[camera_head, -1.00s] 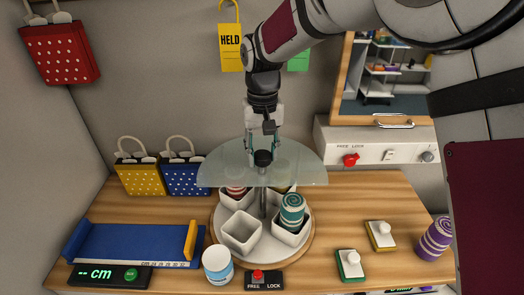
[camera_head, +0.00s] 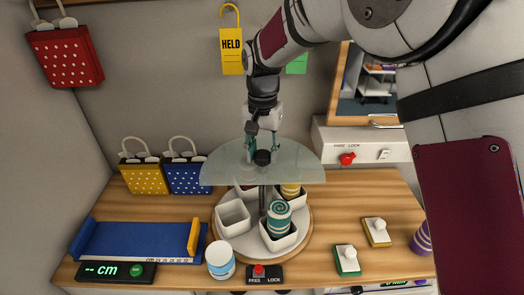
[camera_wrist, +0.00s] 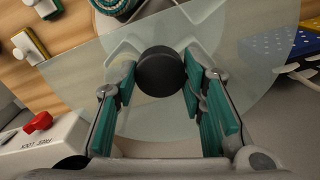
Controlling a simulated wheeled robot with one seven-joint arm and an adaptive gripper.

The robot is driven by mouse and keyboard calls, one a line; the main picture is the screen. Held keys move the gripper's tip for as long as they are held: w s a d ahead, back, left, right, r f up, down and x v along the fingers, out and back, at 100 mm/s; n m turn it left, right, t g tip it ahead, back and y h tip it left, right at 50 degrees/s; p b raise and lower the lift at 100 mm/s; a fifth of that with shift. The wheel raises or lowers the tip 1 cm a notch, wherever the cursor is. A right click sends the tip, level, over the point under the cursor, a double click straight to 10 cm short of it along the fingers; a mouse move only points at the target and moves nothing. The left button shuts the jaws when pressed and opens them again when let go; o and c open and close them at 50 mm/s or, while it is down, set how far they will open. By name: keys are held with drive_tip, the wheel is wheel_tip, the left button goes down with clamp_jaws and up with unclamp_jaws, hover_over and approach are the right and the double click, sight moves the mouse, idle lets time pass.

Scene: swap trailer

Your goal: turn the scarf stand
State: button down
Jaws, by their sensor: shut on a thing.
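The scarf stand is a round turntable with a wooden base (camera_head: 306,239), white square bins (camera_head: 233,217) and a clear half-disc cover (camera_head: 298,173) on a central post. A black knob (camera_head: 262,158) tops the post; it also shows in the wrist view (camera_wrist: 160,72). A teal striped rolled scarf (camera_head: 279,218) stands in the front right bin. A yellow striped roll (camera_head: 290,190) shows behind it, partly under the cover. My gripper (camera_head: 262,150) is at the knob from above. In the wrist view, its teal fingers (camera_wrist: 160,95) are on either side of the knob, shut on it.
A red FREE/LOCK switch (camera_head: 259,272) sits at the stand's front edge. A white-lidded jar (camera_head: 221,260) stands close left of it. A blue measuring tray (camera_head: 135,242) lies at left, and two stamp-like blocks (camera_head: 347,260) (camera_head: 377,232) at right. A purple roll (camera_head: 421,240) stands at far right.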

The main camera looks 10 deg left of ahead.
drive_tip(key=shift+m+p, duration=0.6)
drive_tip(key=shift+m, duration=2.1)
drive_tip(key=c, duration=1)
unclamp_jaws()
drive_tip(key=shift+r, duration=0.1)
wheel_tip(320, 180, up, 12)
